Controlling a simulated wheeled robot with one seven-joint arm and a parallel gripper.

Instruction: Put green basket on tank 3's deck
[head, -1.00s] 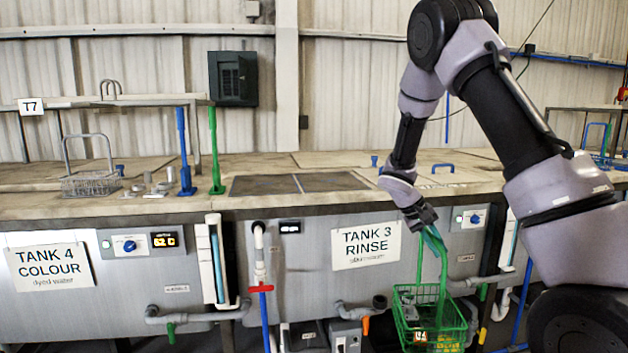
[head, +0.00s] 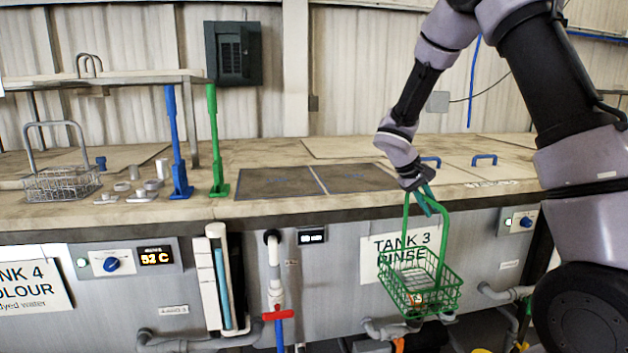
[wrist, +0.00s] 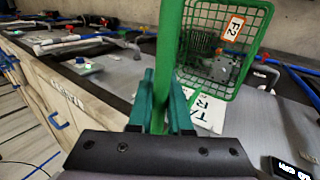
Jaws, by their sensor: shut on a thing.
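The green basket (head: 408,285) hangs by its tall handle from my gripper (head: 425,198), in front of the tank 3 panel. It partly covers the "TANK 3 RINSE" sign (head: 375,262). Its body is below the deck edge, and grey contents show inside. In the wrist view the teal fingers of my gripper (wrist: 152,100) are shut on the green handle, and the basket (wrist: 222,85) shows beyond with an orange-edged tag. Tank 3's deck (head: 270,158) lies behind and above the basket, with a dark two-part panel set in it.
A wire basket (head: 62,184) and small metal parts (head: 135,190) stand on the deck at left. A blue post (head: 173,145) and a green post (head: 214,145) stand beside them. Blue handles (head: 484,159) rise from the lids at right. The deck around the dark panel (head: 315,181) is clear.

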